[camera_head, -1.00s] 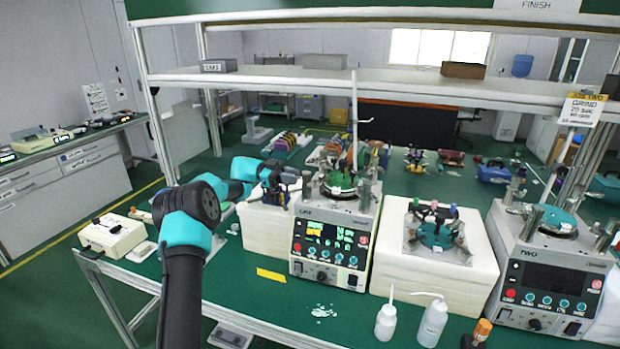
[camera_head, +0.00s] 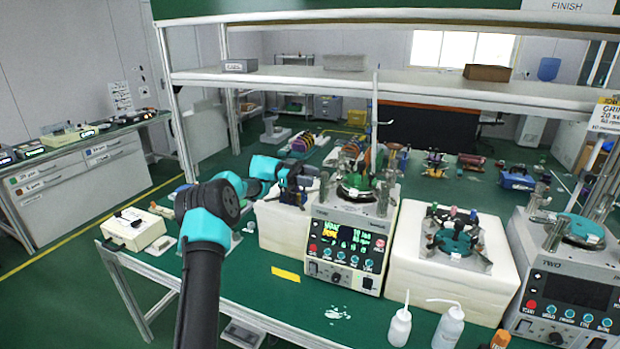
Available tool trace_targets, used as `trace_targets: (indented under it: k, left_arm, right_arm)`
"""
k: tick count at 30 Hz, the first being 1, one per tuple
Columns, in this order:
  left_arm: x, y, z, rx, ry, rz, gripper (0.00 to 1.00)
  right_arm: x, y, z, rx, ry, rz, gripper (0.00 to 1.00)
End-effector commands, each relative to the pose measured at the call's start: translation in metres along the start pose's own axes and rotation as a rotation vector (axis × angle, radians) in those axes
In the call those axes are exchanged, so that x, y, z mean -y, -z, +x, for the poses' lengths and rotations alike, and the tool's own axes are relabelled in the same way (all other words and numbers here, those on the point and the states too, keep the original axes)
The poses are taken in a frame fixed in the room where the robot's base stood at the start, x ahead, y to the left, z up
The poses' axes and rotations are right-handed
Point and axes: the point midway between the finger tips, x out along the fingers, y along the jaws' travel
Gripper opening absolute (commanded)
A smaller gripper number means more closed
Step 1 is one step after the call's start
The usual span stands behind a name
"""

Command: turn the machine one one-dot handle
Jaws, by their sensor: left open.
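Machine one (camera_head: 345,247) is a pale lapping machine with a lit display and a row of knobs on its front. A green round plate (camera_head: 358,190) lies on its top, among upright metal posts and dark fittings. I cannot make out a one-dot mark on any handle at this size. My left gripper (camera_head: 308,185) is open, just left of the machine's top, above a white block. Its dark fingers point toward the machine's left post (camera_head: 324,190); I cannot tell whether they touch it. My right gripper is not in view.
A white block (camera_head: 450,270) with a fixture stands right of machine one, then machine two (camera_head: 565,290). Two white bottles (camera_head: 400,325) stand at the front. A shelf (camera_head: 400,82) spans above. A yellow label (camera_head: 286,274) lies on the green bench.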

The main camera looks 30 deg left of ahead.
Motion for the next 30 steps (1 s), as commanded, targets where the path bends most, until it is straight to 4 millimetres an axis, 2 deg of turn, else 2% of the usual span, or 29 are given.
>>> trace_targets:
  k: [5,13,18,23,30]
  left_arm:
    - [0.0,-0.001,-0.013,0.001,0.003,0.001,0.43]
    - [0.0,-0.001,-0.05,0.001,0.002,0.001,0.43]
    - [0.0,-0.001,-0.066,-0.001,0.001,0.001,0.43]
    - [0.0,0.0,-0.074,0.0,0.001,0.0,0.43]
    - [0.0,0.0,-0.074,0.0,0.0,0.0,0.43]
  right_arm:
    - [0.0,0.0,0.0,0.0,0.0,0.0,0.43]
    - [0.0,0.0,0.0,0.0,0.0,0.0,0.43]
    - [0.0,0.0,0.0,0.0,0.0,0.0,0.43]
    - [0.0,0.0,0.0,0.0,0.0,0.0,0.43]
    - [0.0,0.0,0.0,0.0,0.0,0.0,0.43]
